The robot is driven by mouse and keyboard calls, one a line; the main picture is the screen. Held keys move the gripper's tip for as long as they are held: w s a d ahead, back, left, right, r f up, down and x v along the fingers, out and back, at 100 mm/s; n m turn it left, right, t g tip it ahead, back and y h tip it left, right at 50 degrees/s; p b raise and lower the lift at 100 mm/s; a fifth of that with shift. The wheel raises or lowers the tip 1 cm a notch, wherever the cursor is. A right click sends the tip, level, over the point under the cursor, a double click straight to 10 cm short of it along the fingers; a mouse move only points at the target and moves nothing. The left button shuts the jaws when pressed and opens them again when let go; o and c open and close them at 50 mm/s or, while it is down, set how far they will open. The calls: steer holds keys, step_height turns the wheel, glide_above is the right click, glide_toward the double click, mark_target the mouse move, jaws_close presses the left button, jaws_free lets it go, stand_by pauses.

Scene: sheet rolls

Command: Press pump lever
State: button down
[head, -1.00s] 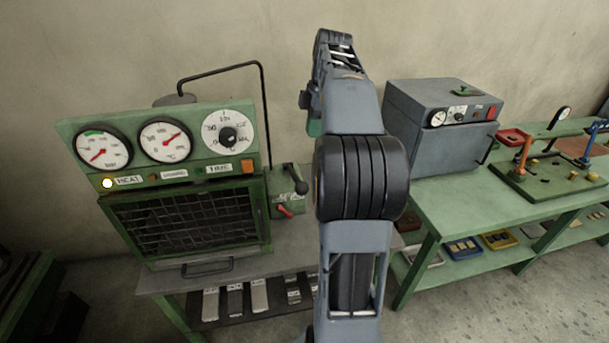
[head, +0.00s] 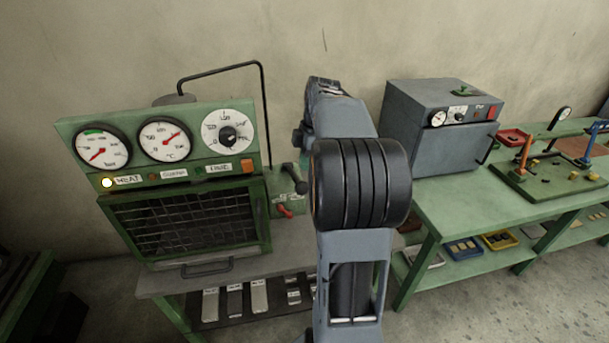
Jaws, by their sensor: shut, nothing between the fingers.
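The pump (head: 290,204) is a green block on the right side of the green press. Its lever (head: 295,179) is a short dark bar with a black knob end, slanting up to the left. A small red handle (head: 285,211) sits lower on the pump's front. My arm stands just right of the lever, with a narrow gap between them in the picture. My gripper's fingers do not show; they are hidden behind my arm links.
The green press (head: 180,190) carries two gauges, a dial and a lit lamp (head: 107,183) beside the HEAT label. A black bent pipe (head: 263,110) rises behind it. A grey oven (head: 440,125) stands on the green bench (head: 450,205) at right. The wall above is clear.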

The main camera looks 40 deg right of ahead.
mark_target(303, 182)
steer(key=shift+w+a+f, duration=0.1)
steer(key=shift+a+f, duration=0.1)
steer(key=shift+f, duration=0.85)
steer(key=shift+a+f, duration=0.2)
steer(key=shift+f, duration=0.85)
